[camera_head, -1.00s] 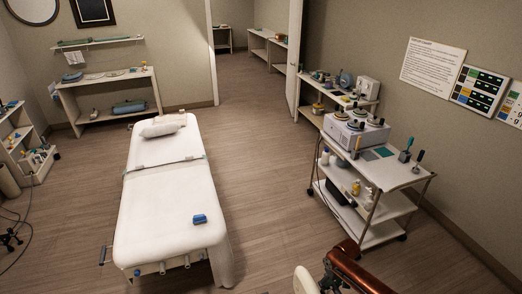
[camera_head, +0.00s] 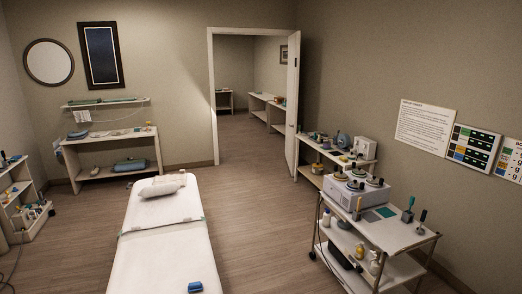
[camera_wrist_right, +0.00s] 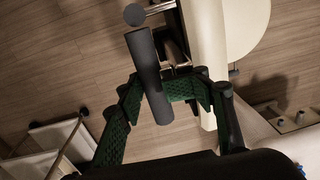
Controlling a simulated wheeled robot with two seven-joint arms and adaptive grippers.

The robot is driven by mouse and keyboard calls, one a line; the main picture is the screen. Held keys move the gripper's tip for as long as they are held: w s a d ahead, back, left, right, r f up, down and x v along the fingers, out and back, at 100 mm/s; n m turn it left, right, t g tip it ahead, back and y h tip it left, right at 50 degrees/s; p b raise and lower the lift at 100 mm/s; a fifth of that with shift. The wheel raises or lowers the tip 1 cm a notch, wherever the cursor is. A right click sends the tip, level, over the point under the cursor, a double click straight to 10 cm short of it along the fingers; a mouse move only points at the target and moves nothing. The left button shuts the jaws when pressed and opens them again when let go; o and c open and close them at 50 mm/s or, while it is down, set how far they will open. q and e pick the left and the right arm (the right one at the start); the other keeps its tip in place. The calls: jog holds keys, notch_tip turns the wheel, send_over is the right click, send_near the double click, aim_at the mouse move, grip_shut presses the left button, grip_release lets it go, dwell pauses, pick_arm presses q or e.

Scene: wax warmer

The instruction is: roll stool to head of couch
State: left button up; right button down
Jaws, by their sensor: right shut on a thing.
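The white couch (camera_head: 165,250) runs away from me in the head view, its far end bearing a pillow (camera_head: 162,187). In the right wrist view a cream round seat, seemingly the stool's (camera_wrist_right: 247,28), shows at the upper right, with a cream upright part (camera_wrist_right: 208,60) beside it. My right gripper (camera_wrist_right: 165,88) has its green-padded fingers around a dark bar (camera_wrist_right: 148,70) that looks like part of the stool. The exact contact is partly hidden. The stool and both grippers are out of the head view.
A wheeled trolley (camera_head: 398,233) with a wax warmer (camera_head: 354,190) stands to the right of the couch. The floor (camera_head: 255,230) between them is clear. A shelf table (camera_head: 110,140) stands by the back wall, left of the open doorway (camera_head: 240,110).

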jog(key=shift+s+f, duration=0.2)
jog(key=shift+s, duration=0.15)
jog(key=shift+w, duration=0.15)
jog(key=shift+w+r, duration=0.15)
jog(key=shift+r, duration=0.05)
dwell(0.5)
jog(key=c, duration=1.6)
grip_release()
jog(key=shift+r+p, duration=0.1)
jog(key=shift+p, duration=0.25)
jog(key=shift+w+d+r+p, duration=0.1)
jog(key=shift+r+p, duration=1.35)
jog(key=shift+p, duration=0.15)
jog(key=shift+o, duration=0.5)
